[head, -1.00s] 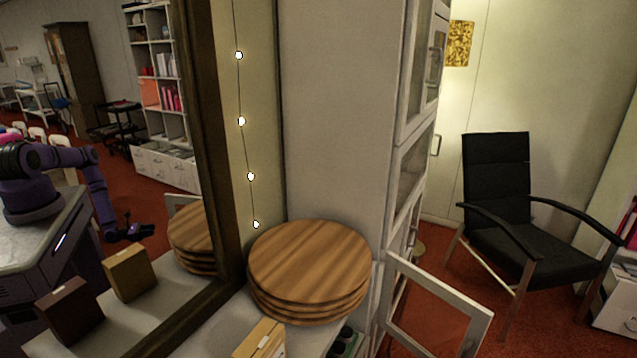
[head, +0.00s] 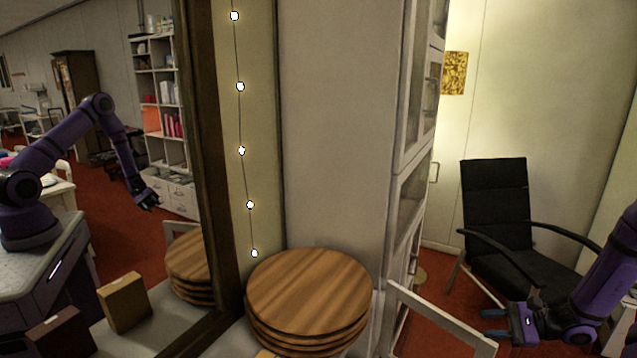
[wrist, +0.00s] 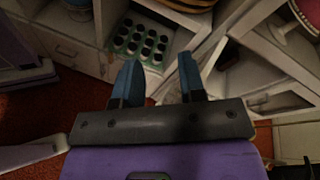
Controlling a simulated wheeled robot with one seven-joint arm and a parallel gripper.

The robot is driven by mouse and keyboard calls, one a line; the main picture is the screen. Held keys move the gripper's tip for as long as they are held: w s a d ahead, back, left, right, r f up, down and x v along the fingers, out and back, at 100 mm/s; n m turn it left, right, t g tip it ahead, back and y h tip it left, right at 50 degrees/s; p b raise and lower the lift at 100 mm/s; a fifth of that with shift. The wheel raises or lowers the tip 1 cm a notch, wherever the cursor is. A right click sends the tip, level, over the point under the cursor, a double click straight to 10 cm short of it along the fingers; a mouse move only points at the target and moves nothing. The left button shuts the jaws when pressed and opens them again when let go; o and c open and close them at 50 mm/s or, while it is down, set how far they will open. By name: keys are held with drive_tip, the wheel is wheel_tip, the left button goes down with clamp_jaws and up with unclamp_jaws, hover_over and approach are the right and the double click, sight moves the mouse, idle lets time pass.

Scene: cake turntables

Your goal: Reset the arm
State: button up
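My gripper (head: 488,324) shows at the lower right of the head view, at the end of my purple arm, pointing left. Its two blue fingers also show in the wrist view (wrist: 159,75); they are spread apart with nothing between them. A stack of round wooden boards (head: 308,290) stands on the white surface at the lower middle of the head view, well left of my gripper. My arm's reflection (head: 95,120) shows raised in the mirror at the left.
A white open door frame (head: 440,318) stands between the boards and my gripper. A tall white cabinet (head: 335,130) rises behind the boards. A black armchair (head: 495,205) is behind my arm. The wrist view shows a holder of dark round items (wrist: 140,42) in an open shelf.

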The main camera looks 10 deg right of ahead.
drive_tip(key=s+a+r+n+g+h, duration=0.25)
drive_tip(key=a+r+n+g, duration=0.35)
drive_tip(key=r, duration=0.6)
drive_tip(key=s+a+r+n+g+h, duration=0.1)
drive_tip(key=a+r+n+h, duration=0.3)
drive_tip(key=a+r, duration=0.5)
drive_tip(key=s+a+r+n+t+h, duration=0.2)
drive_tip(key=s+r+n+h, duration=0.1)
drive_tip(key=s+r, duration=0.5)
drive_tip(key=s+a+r+n+t+h, duration=0.3)
drive_tip(key=s+r+n, duration=0.1)
drive_tip(key=s+r, duration=0.4)
wheel_tip(320, 180, up, 2)
drive_tip(key=shift+s+h, duration=0.25)
drive_tip(key=shift+h, duration=0.1)
